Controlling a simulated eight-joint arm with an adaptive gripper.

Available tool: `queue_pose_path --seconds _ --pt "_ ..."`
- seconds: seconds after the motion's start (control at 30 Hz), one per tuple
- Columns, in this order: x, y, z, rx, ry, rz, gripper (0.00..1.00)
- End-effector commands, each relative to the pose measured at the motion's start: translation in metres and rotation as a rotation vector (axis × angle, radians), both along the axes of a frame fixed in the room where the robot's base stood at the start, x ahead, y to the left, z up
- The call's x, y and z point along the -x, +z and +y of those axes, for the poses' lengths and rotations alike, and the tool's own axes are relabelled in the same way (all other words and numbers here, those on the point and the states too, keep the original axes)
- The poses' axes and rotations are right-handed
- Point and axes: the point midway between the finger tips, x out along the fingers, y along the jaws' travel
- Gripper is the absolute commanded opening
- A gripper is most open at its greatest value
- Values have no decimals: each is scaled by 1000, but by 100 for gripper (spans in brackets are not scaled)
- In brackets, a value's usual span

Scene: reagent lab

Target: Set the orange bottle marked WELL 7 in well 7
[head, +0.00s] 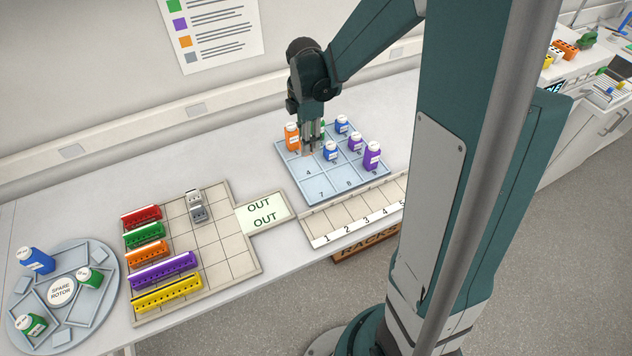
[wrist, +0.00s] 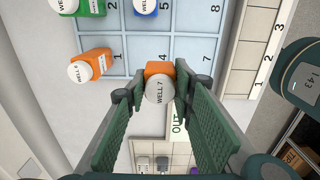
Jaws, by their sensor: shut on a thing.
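The orange bottle marked WELL 7 (wrist: 160,84), with a white lid, is between the two fingers of my gripper (wrist: 157,90) in the wrist view. My gripper (head: 310,146) is shut on it over the left part of the blue numbered tray (head: 335,185) in the head view, where its fingers mostly hide the bottle. Well 7 (head: 321,194) is empty at the tray's near corner; it also shows bare in the wrist view (wrist: 200,62), to the right of the held bottle.
Another orange bottle (head: 292,137) stands near well 1, close beside my gripper. Blue bottles (head: 329,151), purple bottles (head: 372,156) and a green bottle occupy other wells. Wells 4 and 8 look empty. A numbered rack strip (head: 350,222) borders the tray's near side.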

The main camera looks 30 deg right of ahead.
Motion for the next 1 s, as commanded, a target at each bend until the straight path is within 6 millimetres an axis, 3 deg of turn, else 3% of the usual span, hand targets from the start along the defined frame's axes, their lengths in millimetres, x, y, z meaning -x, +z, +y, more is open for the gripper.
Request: queue_pose_path --seconds 0.3,0.5,1.0 --pt "50 0 0 0 -2 0 13" --pt "71 0 0 0 -2 0 13" --pt "78 0 0 0 -2 0 13"
